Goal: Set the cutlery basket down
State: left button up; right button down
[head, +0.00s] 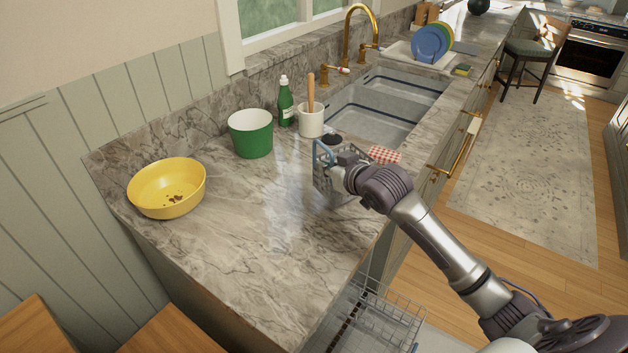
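The cutlery basket (325,176) is a small grey wire basket with a blue-topped edge. It is at the counter's right side, in front of the sink, and looks upright. My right gripper (338,170) is at the basket's upper part, and my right wrist hides much of the basket. I cannot see the fingertips clearly enough to tell whether they are closed on it. I cannot tell whether the basket's base touches the marble counter (240,245). My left gripper is not in view.
A yellow bowl (150,198), a green pot (250,142), a green bottle (285,105) and a white utensil crock (311,122) stand along the back. A red checked item (384,154) lies beyond my wrist. An open dishwasher rack (385,318) is below the counter edge. The front-left counter is clear.

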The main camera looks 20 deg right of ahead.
jog(key=f, duration=0.2)
jog(key=w+a+f+p, duration=0.1)
jog(key=f, duration=0.1)
jog(key=w+a+f, duration=0.1)
jog(key=f, duration=0.1)
jog(key=shift+a, duration=0.2)
jog(key=c, duration=1.3)
grip_release()
jog(key=b+v, duration=0.1)
jog(key=v, duration=1.1)
jog(key=shift+r, duration=0.1)
